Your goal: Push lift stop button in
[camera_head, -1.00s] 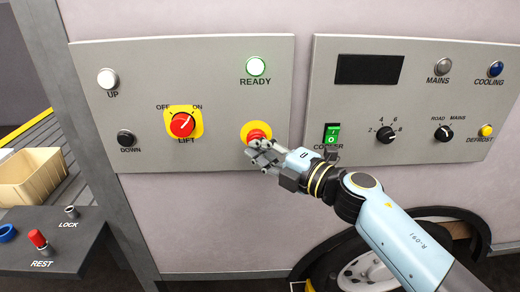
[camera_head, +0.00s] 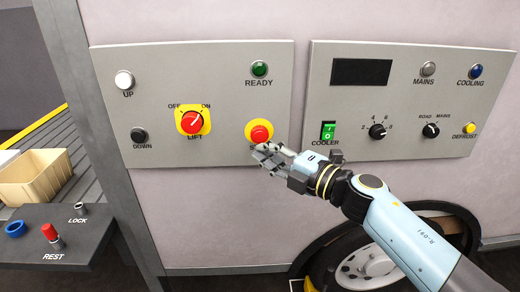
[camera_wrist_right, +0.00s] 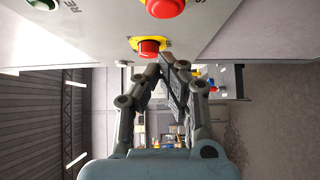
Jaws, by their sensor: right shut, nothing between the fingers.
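The red lift stop button (camera_head: 260,133) sits on a yellow plate on the left grey panel, below the READY lamp (camera_head: 260,69), which is dark green. My right gripper (camera_head: 262,153) is shut and empty, its fingertips just below the button, covering most of its label. I cannot tell how deep the button sits. In the right wrist view the red button (camera_wrist_right: 165,6) is at the top edge, and the shut fingers (camera_wrist_right: 166,62) point past it along the panel. My left gripper is not in view.
The red LIFT switch (camera_head: 191,122) is left of the button, with the white UP (camera_head: 124,79) and black DOWN (camera_head: 139,135) buttons beyond it. A second panel (camera_head: 320,90) with a green COOLER switch (camera_head: 328,131) is on the right. A shelf with a red REST knob (camera_head: 49,231) is lower left.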

